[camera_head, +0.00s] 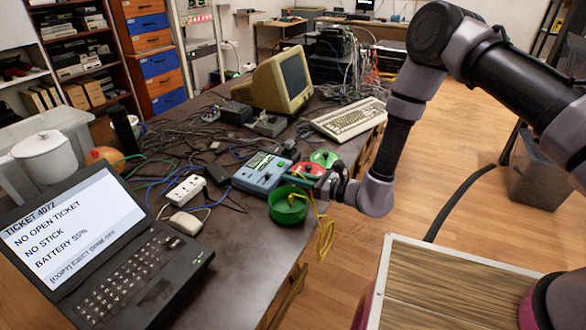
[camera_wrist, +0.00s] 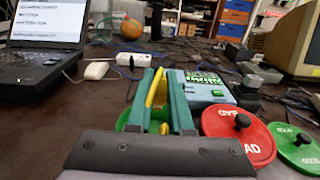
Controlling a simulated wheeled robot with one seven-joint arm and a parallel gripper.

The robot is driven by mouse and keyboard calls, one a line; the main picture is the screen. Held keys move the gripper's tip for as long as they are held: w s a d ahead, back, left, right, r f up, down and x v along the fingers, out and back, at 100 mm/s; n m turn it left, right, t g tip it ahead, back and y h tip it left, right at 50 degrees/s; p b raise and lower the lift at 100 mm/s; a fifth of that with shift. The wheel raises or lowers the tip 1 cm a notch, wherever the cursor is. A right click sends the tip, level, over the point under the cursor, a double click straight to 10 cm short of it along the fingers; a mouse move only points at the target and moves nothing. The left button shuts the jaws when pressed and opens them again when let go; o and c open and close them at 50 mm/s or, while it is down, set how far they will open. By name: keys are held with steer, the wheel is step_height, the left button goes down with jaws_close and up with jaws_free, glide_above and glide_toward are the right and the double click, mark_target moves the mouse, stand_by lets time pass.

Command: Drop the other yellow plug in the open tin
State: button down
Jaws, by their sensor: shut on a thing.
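My gripper (camera_head: 300,180) is over the open green tin (camera_head: 276,213) near the table's front edge. In the wrist view its two teal fingers (camera_wrist: 167,82) are shut on a yellow plug (camera_wrist: 157,88). Yellow cable (camera_head: 325,238) hangs in loops beside the tin, past the table edge. The green tin also shows in the wrist view (camera_wrist: 124,120), partly hidden behind the fingers. A bit of yellow (camera_head: 291,201) shows at the tin's opening; I cannot tell whether it is a separate plug.
A red lid marked BAD (camera_wrist: 226,128) and a green lid (camera_wrist: 292,151), both with black knobs, lie right of the tin. A blue-grey tester (camera_head: 262,173) stands just behind. A power strip (camera_head: 186,191), laptop (camera_head: 120,265) and loose cables fill the left; a keyboard (camera_head: 349,119) lies farther back.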

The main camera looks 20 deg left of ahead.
steer(key=shift+f, duration=1.05)
steer(key=c, duration=0.7)
jaws_free()
steer(key=shift+c, duration=0.2)
steer(key=d, duration=1)
steer(key=shift+s+d+r, duration=0.3)
steer(key=shift+s+d, duration=0.1)
steer(key=shift+s, duration=0.05)
